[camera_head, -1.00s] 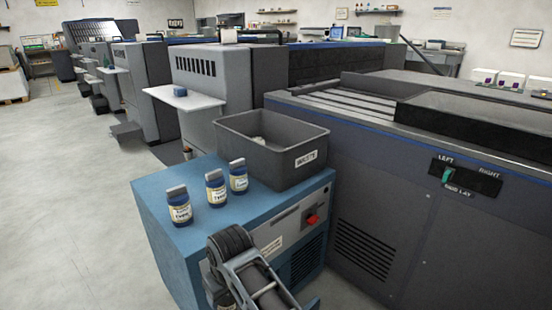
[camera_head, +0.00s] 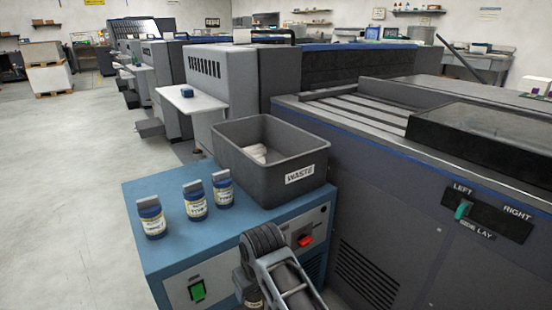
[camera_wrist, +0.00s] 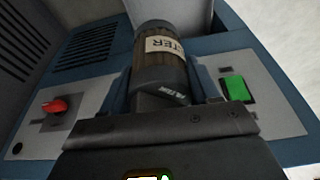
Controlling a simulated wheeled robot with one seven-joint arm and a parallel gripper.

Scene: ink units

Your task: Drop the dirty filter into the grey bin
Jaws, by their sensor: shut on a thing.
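The dirty filter (camera_wrist: 160,70) is a dark brown, pleated cylinder with a dark cap and a cream label, seen in the wrist view. My gripper (camera_wrist: 166,88) is shut on it, with a finger on each side. In the head view, my arm's end is low in front of the blue cabinet, and the fingertips are hidden behind my arm. The grey bin (camera_head: 230,150), marked WASTE, is an open box on the back of the cabinet top, above and behind my gripper. Pale crumpled material (camera_head: 257,151) lies inside it.
Three blue jars (camera_head: 195,201) stand on the front left of the blue cabinet top (camera_head: 188,240). The cabinet front has a red switch (camera_head: 305,240) and a green button (camera_head: 198,291). A large grey press (camera_head: 400,200) stands to the right. Open floor lies left.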

